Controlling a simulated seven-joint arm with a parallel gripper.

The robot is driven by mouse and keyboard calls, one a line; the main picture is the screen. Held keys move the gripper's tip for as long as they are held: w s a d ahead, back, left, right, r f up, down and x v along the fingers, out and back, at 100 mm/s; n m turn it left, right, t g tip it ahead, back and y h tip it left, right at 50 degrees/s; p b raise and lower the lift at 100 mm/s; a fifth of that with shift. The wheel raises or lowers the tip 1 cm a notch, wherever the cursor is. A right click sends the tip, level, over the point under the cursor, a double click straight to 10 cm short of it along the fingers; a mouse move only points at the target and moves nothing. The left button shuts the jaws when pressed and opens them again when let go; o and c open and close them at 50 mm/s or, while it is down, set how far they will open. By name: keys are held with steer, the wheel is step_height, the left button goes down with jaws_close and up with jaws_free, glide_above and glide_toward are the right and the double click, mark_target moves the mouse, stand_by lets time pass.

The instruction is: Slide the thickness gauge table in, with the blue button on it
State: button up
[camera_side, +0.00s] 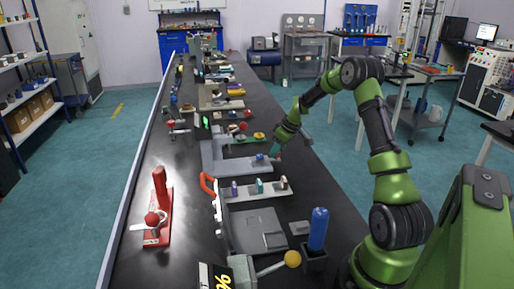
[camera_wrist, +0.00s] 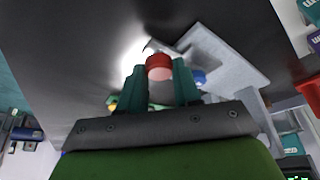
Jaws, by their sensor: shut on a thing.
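The thickness gauge (camera_side: 208,140) is a grey device with a small green display, standing mid-bench in the side view. Its pale grey table (camera_side: 236,167) reaches out to the right, and it also shows in the wrist view (camera_wrist: 225,58). The blue button (camera_side: 260,157) rests on the table near its right end; in the wrist view the blue button (camera_wrist: 198,77) is partly hidden behind a finger. My gripper (camera_side: 277,152) is at the table's right end. In the wrist view its teal fingers (camera_wrist: 160,75) are shut on a red knob (camera_wrist: 159,65). How the knob joins the table is hidden.
In front of the gauge is a grey rack with small coloured pieces (camera_side: 258,189) beside a red handle (camera_side: 207,184). A red-based press (camera_side: 160,210) stands at left. A blue cylinder (camera_side: 318,228) stands near my arm. Coloured trays (camera_side: 240,127) lie behind the gauge.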

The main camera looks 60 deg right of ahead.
steer(key=w+a, duration=0.8)
steer(key=shift+w+a, duration=0.1)
steer(key=shift+a, duration=0.05)
jaws_close()
steer(key=o, duration=0.9)
jaws_free()
steer(key=shift+o, duration=0.8)
steer(key=shift+r, duration=0.2)
steer(key=v, duration=1.6)
steer(key=shift+r, duration=0.3)
